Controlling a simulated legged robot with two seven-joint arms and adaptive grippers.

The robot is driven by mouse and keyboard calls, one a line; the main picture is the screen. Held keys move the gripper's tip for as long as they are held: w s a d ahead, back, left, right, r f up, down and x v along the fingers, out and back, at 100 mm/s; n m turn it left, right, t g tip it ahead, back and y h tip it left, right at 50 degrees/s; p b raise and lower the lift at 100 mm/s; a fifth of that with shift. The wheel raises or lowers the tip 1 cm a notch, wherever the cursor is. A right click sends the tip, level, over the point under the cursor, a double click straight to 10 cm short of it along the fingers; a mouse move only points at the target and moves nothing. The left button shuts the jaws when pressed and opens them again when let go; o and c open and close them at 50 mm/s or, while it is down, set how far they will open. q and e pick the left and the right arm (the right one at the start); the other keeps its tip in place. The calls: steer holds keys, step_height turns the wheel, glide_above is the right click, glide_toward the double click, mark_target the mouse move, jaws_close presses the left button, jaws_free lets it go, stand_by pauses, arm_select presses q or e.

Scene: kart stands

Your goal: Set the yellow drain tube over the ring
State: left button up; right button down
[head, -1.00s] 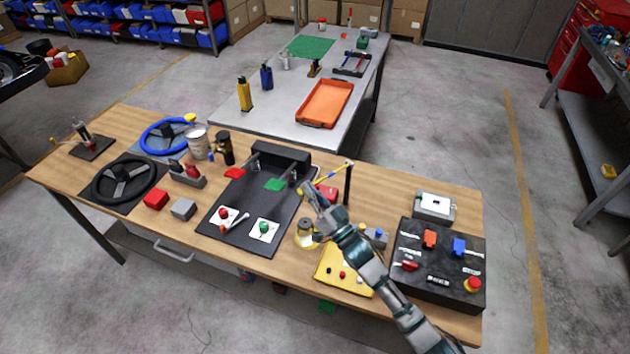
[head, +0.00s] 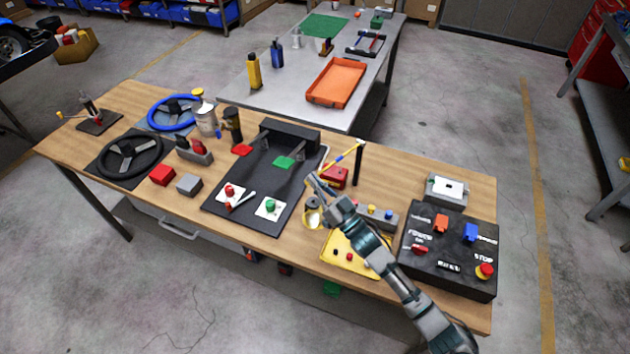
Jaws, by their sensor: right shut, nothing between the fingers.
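The yellow drain tube (head: 345,156) slants down to the left from the top of a black post (head: 358,165) on the wooden bench. Its lower end is beside my right gripper's fingertips. My right gripper (head: 314,181) is shut and empty, with its tips at the right edge of the black mat; whether it touches the tube I cannot tell. A small round cup with a pale yellow rim (head: 312,220) stands just below the fingertips, partly hidden by my gripper. I cannot tell for certain whether this is the ring. My left gripper is out of view.
A red box (head: 335,176) sits left of the post's base. A yellow tray (head: 345,256) lies under my right forearm. A black control panel (head: 450,257) is to the right, and a black board (head: 244,222) with a raised back lies left. Bare wood shows right of the post.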

steer(key=shift+r, duration=0.1)
step_height(320, 180, up, 5)
steer(key=p, duration=0.4)
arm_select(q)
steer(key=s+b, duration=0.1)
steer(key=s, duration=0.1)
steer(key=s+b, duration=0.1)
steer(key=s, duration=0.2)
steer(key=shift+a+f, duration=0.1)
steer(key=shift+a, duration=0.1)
arm_select(e)
steer(key=f+v, duration=0.1)
steer(key=v, duration=1)
steer(key=shift+w, duration=0.25)
steer(key=shift+a, duration=0.25)
